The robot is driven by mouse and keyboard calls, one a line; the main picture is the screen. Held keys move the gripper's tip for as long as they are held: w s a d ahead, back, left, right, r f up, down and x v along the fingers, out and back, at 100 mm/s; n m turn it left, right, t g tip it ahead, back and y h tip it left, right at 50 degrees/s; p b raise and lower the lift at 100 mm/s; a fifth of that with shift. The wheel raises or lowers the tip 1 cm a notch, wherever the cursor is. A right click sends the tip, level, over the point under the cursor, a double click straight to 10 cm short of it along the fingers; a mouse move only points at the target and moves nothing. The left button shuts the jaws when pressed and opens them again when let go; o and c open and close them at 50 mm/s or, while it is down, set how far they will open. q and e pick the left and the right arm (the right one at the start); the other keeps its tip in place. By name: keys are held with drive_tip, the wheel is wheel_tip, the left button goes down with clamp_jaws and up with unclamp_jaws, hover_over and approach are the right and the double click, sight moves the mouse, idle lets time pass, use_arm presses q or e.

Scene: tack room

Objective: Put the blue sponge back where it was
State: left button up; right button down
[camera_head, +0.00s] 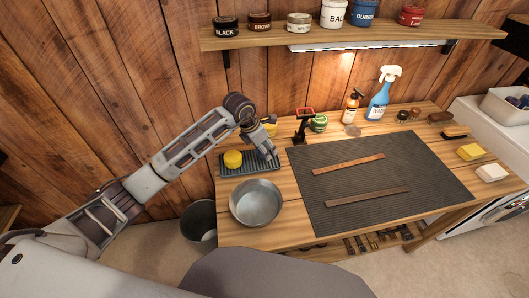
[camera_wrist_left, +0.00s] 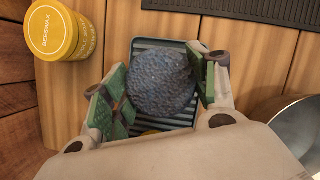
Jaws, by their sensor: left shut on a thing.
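The blue sponge (camera_wrist_left: 162,80) is a rounded, speckled blue lump in the left wrist view. My left gripper (camera_wrist_left: 158,88) is shut on it, with a green pad on either side. The ridged grey tray (camera_wrist_left: 148,43) lies beneath the sponge; I cannot tell whether they touch. In the head view, my left gripper (camera_head: 268,150) is over the right end of this tray (camera_head: 237,171), and the sponge is mostly hidden there. A round yellow sponge (camera_head: 233,159) sits on the tray's left part. My right gripper is not in view.
A metal bowl (camera_head: 256,203) stands in front of the tray. A yellow beeswax tin (camera_wrist_left: 62,30) is close beside the gripper. A dark mat (camera_head: 375,180) with two leather straps covers the bench's middle. A red-and-black item (camera_head: 303,122) and green tin (camera_head: 319,123) stand behind.

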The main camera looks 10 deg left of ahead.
use_arm(q)
wheel_tip(320, 180, down, 3)
drive_tip(key=shift+r, duration=0.15)
drive_tip(key=shift+f, duration=0.3)
drive_tip(key=o, duration=0.5)
drive_tip(key=shift+c, duration=0.2)
drive_tip(key=o, duration=0.4)
drive_tip(key=shift+o, duration=0.2)
drive_tip(key=shift+r, duration=0.15)
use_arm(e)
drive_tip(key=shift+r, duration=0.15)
